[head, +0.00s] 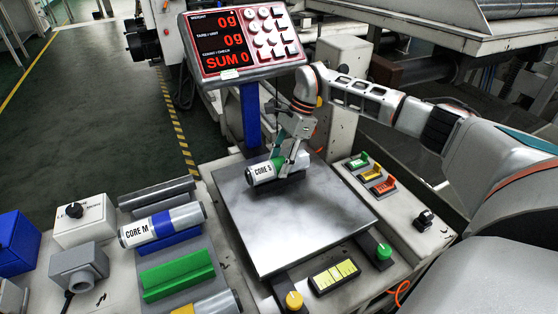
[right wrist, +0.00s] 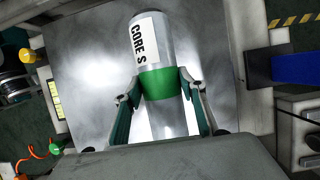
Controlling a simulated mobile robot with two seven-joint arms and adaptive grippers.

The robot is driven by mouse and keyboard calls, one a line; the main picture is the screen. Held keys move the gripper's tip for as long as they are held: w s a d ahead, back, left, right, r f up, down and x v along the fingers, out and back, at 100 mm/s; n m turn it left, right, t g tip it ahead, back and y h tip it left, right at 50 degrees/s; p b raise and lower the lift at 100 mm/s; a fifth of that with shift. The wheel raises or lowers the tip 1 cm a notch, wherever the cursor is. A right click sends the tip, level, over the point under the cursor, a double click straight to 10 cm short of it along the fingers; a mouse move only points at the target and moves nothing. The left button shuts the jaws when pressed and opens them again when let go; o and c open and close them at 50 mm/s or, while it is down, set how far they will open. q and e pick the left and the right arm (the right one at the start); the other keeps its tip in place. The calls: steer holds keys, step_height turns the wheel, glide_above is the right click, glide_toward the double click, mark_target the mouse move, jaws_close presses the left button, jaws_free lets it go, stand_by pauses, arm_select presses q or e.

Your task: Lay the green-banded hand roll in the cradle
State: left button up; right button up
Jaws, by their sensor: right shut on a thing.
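The green-banded hand roll (head: 272,170), a silver cylinder labelled CORE S, is over the far part of the scale plate. It also shows in the right wrist view (right wrist: 157,82), with the green band between the fingers. My right gripper (head: 290,160) is shut on it around the band; its fingers (right wrist: 163,105) lie along both sides. Whether the roll touches the plate I cannot tell; the display reads 0g. An empty green cradle (head: 177,275) sits on the rack at lower left, apart from the roll. My left gripper is not in view.
The blue-banded CORE M roll (head: 140,233) lies behind the green cradle, and a yellow-banded roll (head: 217,303) in front. The scale plate (head: 310,225) is otherwise bare. The scale display (head: 235,42) stands on a blue post (head: 251,115) behind. Coloured switches (head: 371,173) line the right.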

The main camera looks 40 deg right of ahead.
steer(key=o, duration=1.2)
steer(key=shift+o, duration=0.9)
steer(key=shift+d+r, duration=0.2)
steer(key=shift+r, duration=0.25)
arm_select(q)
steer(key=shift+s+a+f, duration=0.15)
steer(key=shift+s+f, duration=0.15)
arm_select(e)
steer(key=v, duration=1.1)
steer(key=shift+a, duration=0.1)
